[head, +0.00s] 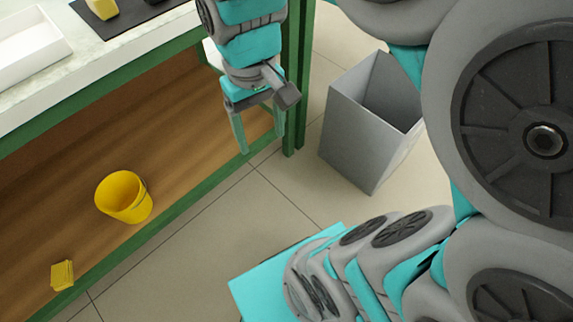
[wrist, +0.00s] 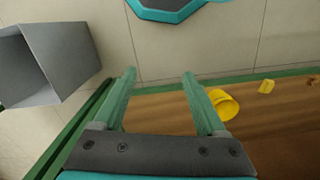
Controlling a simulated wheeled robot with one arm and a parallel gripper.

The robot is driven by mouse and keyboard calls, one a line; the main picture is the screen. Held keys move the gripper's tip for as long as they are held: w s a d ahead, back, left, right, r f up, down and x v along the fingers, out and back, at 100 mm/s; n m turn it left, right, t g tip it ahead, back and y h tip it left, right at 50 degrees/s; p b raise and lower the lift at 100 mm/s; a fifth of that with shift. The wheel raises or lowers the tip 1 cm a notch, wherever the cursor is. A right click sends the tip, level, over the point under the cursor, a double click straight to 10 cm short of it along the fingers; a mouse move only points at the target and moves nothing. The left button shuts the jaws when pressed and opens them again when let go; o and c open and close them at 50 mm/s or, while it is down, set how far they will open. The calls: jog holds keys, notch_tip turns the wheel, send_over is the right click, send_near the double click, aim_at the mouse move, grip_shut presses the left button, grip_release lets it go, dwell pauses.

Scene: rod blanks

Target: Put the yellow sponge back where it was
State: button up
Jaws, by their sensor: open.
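A small yellow block that looks like a sponge (head: 62,275) lies on the brown lower shelf, near its front edge, to the left of a yellow bucket (head: 123,197). It also shows in the wrist view (wrist: 266,86), beyond the bucket (wrist: 223,104). A second yellow block (head: 102,9) sits on a dark mat on the benchtop, cut by the frame's top; I cannot tell which block is the task's sponge. My gripper (head: 260,142) hangs by the right end of the shelf, fingers pointing down, open and empty. Its two fingers also show in the wrist view (wrist: 159,74).
A grey open bin (head: 350,140) stands on the tiled floor right of the green bench leg (head: 297,80). A white tray (head: 30,48) and a dark mat (head: 125,20) are on the benchtop above the shelf (head: 190,130). The shelf between gripper and bucket is clear.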

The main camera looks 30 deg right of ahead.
jog(key=s+d+f+g, duration=0.1)
jog(key=s+f, duration=0.6)
jog(key=s, duration=0.2)
jog(key=shift+s+m, duration=0.15)
jog(key=shift+m, duration=0.15)
jog(key=shift+d, duration=0.1)
dwell(0.5)
